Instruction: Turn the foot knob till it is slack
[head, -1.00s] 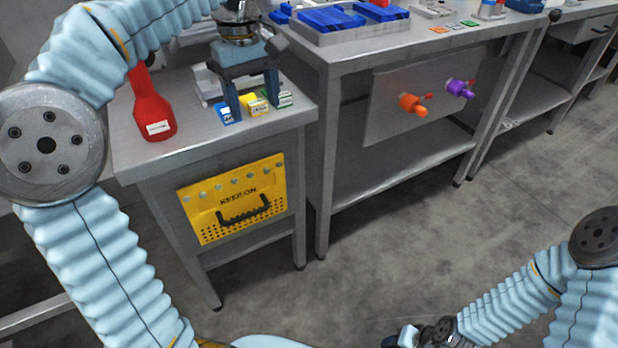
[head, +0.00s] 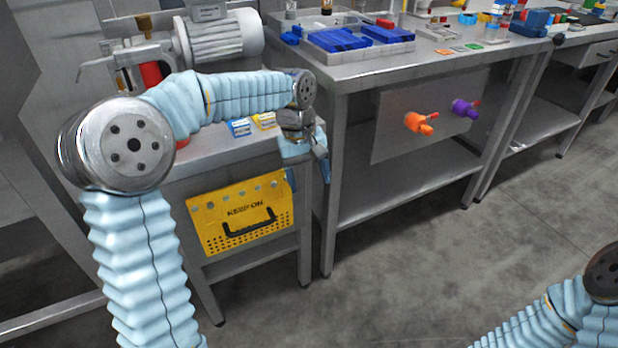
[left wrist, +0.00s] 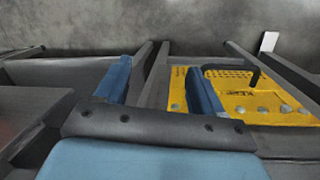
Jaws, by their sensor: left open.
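I cannot tell any part apart as the foot knob. A yellow panel (head: 240,222) marked "KEEP ON" hangs on the front of the left table, with a row of small grey round knobs along its top and a black handle. My left gripper (head: 307,172) points down at the right front corner of that table, beside the panel's upper right. In the left wrist view my left gripper (left wrist: 158,70) is open, with nothing seen between its fingers, and the yellow panel (left wrist: 262,98) lies behind the right finger. My right gripper is out of view.
An orange valve (head: 417,122) and a purple valve (head: 464,108) are on a grey plate under the middle table. Blue trays (head: 338,40) stand on that table. A grey motor (head: 222,40) stands behind my left arm. The floor in front is clear.

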